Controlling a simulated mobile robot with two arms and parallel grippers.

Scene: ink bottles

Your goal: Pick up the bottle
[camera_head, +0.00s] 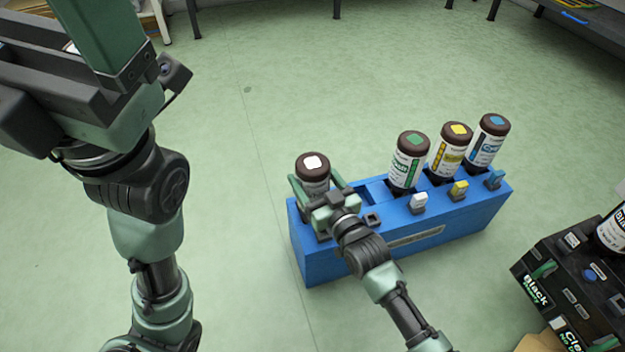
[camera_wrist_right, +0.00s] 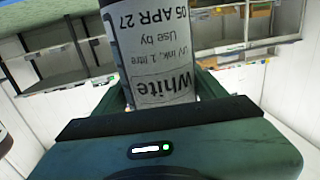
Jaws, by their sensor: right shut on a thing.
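The bottle with a dark brown base and a white square mark (camera_head: 313,166) stands upside down at the left end of the blue rack (camera_head: 425,240). My right gripper (camera_head: 316,188) is shut on this bottle, one finger on each side. In the right wrist view the bottle's label (camera_wrist_right: 158,70) reads "White", upside down, between the green fingers. The rack hides the bottle's lower part, and I cannot tell whether it is seated or slightly raised. My left gripper (camera_head: 85,45) is large at the upper left, far from the rack; its fingertips are not clearly shown.
Bottles with green (camera_head: 408,162), yellow (camera_head: 450,152) and blue (camera_head: 488,142) marks stand in the rack's right part. An empty slot lies beside the held bottle. A black unit (camera_head: 560,285) with another bottle is at the lower right. The green floor behind the rack is clear.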

